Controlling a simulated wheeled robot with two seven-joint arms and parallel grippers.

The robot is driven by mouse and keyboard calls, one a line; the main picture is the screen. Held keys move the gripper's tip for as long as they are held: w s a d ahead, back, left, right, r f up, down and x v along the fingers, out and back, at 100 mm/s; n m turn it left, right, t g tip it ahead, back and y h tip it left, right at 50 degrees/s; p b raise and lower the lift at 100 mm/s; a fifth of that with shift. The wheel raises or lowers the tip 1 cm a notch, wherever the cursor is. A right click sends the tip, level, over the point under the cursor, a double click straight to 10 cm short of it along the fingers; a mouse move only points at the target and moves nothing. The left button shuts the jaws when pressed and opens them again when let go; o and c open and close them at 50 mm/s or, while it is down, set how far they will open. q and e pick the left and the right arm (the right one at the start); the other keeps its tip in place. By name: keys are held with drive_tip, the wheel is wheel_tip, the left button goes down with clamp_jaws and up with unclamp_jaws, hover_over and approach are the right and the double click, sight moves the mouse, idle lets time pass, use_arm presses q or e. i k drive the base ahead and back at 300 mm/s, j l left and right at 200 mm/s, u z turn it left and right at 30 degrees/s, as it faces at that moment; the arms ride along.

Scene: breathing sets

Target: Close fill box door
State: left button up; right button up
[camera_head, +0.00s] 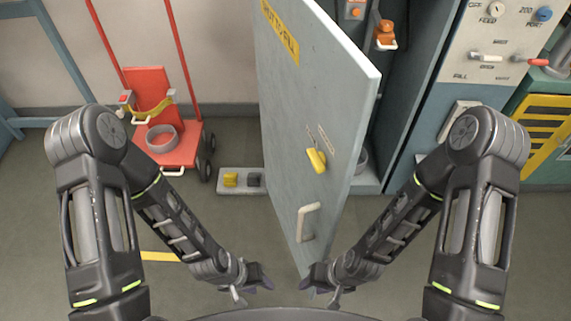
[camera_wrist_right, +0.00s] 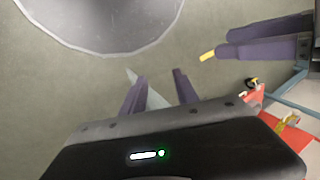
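The fill box door (camera_head: 310,110) is a tall grey-blue panel in the middle of the head view. It stands open, swung out from the fill box (camera_head: 408,100), whose interior shows behind it. The door has a yellow latch (camera_head: 317,160) and a pale handle (camera_head: 308,220) low down. My left gripper (camera_head: 256,286) is open and empty, left of the door's lower end. My right gripper (camera_head: 320,288) is open at the door's lower right; its spread fingers show in the wrist view (camera_wrist_right: 159,76). A pale wedge shows between them; I cannot tell whether it touches them.
A red cart (camera_head: 185,150) stands at the left by the wall. A low plate with a yellow block (camera_head: 231,180) lies left of the door. A control panel (camera_head: 495,50) and a yellow grille (camera_head: 545,125) are at the right. The floor before the door is largely clear.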

sight(316, 88)
drive_tip(key=k+j, duration=0.1)
drive_tip(key=j, duration=0.25)
drive_tip(key=k+j, duration=0.15)
drive_tip(key=j, duration=0.2)
drive_tip(key=k+j, duration=0.1)
drive_tip(key=j, duration=0.3)
drive_tip(key=k+j, duration=0.15)
drive_tip(key=j, duration=0.2)
